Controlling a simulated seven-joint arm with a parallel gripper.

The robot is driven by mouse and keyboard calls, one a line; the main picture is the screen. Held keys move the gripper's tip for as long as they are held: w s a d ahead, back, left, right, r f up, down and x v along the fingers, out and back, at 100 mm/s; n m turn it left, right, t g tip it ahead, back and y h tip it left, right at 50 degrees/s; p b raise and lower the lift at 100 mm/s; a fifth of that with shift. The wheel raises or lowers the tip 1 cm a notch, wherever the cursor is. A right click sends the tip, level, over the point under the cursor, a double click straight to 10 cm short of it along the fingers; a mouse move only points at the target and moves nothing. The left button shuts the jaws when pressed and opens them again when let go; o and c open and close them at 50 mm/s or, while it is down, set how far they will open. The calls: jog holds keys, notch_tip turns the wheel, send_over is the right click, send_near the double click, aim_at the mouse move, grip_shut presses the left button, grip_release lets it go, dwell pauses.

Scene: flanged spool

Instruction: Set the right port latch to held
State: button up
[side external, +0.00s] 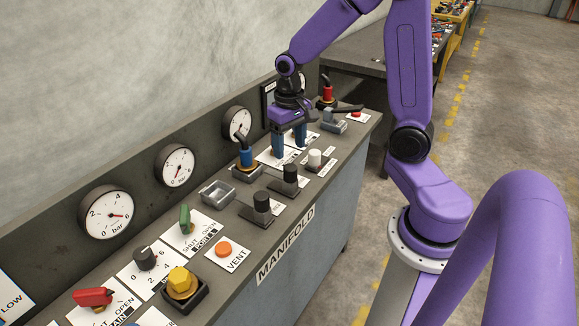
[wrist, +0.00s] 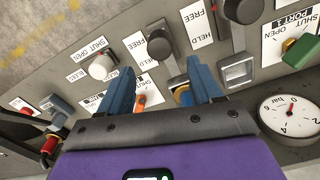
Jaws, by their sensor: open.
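The right port latch is a dark bar with a black round knob (side external: 290,178); the knob also shows in the wrist view (wrist: 159,45). In the side view the knob stands at the bar's front end, beside a white FREE/HELD label (wrist: 143,62). I cannot tell exactly which word it lines up with. A blue plug (side external: 245,156) stands in the grey port behind this latch. My gripper (side external: 288,147) is open with two blue fingers pointing down. It is above the panel, behind and right of the latch knob in the side view, apart from it, nothing held.
The left latch (side external: 262,207) has a similar knob beside an empty grey port (side external: 216,193). A white bleed knob (side external: 314,158) stands right of the right latch. An orange handle (wrist: 139,102) shows between my fingers. Gauges (side external: 175,165) line the back wall.

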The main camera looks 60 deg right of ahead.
aim_at(290, 166)
notch_tip(290, 166, down, 8)
jog(key=shift+r, duration=0.25)
